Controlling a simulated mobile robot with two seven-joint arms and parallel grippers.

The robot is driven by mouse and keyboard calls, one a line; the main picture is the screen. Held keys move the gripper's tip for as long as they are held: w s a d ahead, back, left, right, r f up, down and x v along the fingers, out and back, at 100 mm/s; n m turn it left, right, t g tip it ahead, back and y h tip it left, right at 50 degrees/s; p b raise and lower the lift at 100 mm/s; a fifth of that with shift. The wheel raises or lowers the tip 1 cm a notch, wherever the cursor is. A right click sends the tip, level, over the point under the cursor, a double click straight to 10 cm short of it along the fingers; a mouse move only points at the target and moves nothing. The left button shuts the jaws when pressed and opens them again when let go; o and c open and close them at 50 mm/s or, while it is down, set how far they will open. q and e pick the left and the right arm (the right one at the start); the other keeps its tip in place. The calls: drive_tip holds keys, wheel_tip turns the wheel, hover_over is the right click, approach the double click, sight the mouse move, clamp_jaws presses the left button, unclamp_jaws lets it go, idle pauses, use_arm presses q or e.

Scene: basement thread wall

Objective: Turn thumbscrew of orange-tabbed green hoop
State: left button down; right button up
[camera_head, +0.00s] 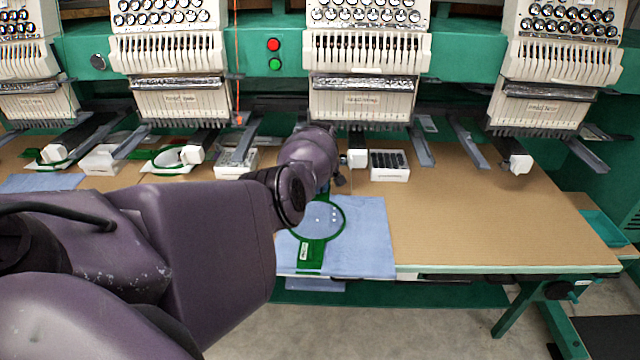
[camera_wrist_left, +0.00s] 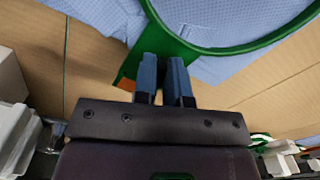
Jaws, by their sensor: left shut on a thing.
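The green hoop (camera_head: 344,215) lies on light blue cloth (camera_head: 370,240) near the table's front edge, with a green bracket (camera_head: 311,255) bearing a white label at its near side. In the left wrist view the hoop's rim (camera_wrist_left: 185,48) curves across the top, and its orange tab (camera_wrist_left: 126,80) shows beside the fingers. My left gripper (camera_wrist_left: 164,68) is at the rim's thick end, its two blue fingers close together and shut on the thumbscrew, which they hide. In the head view this gripper (camera_head: 338,180) is at the hoop's far side, mostly behind my arm. My right gripper is out of view.
Embroidery machine heads (camera_head: 368,75) stand along the back, with grey arms reaching over the table. White trays (camera_head: 389,165) and other green hoops (camera_head: 170,160) sit on the table's back and left. The brown tabletop (camera_head: 480,215) is clear to the right.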

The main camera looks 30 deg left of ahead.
use_arm(q)
drive_tip(key=shift+a+r+m, duration=0.1)
drive_tip(key=shift+m, duration=1.4)
drive_tip(key=shift+m+p, duration=0.3)
drive_tip(key=shift+m, duration=0.7)
drive_tip(key=c, duration=1.2)
unclamp_jaws()
drive_tip(key=shift+o, duration=0.2)
